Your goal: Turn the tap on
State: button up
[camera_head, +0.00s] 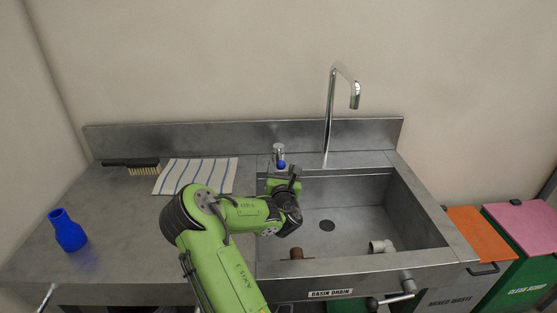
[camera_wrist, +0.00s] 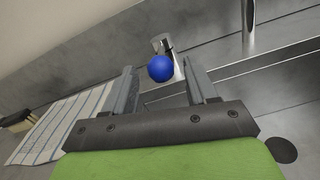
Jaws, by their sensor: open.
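The tap is a tall chrome spout (camera_head: 330,110) rising behind the basin, its outlet bent over to the right. A small chrome tap valve (camera_head: 279,150) with a blue ball knob (camera_head: 281,164) stands behind the basin, left of the spout. My gripper (camera_head: 296,172) is close in front of the knob. In the wrist view, the blue knob (camera_wrist: 160,68) shows beyond and between the open fingertips of my gripper (camera_wrist: 160,82), apart from them as far as I can tell. No water shows at the spout.
The basin (camera_head: 420,217) holds a brown fitting (camera_head: 296,253) and a pale pipe piece (camera_head: 381,246). Bins with orange (camera_head: 478,234) and pink lids stand right.

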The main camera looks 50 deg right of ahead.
aim_at(280, 159)
jog(key=b+x, duration=0.1)
jog(key=x, duration=0.5)
jog(key=shift+f, duration=0.1)
grip_shut()
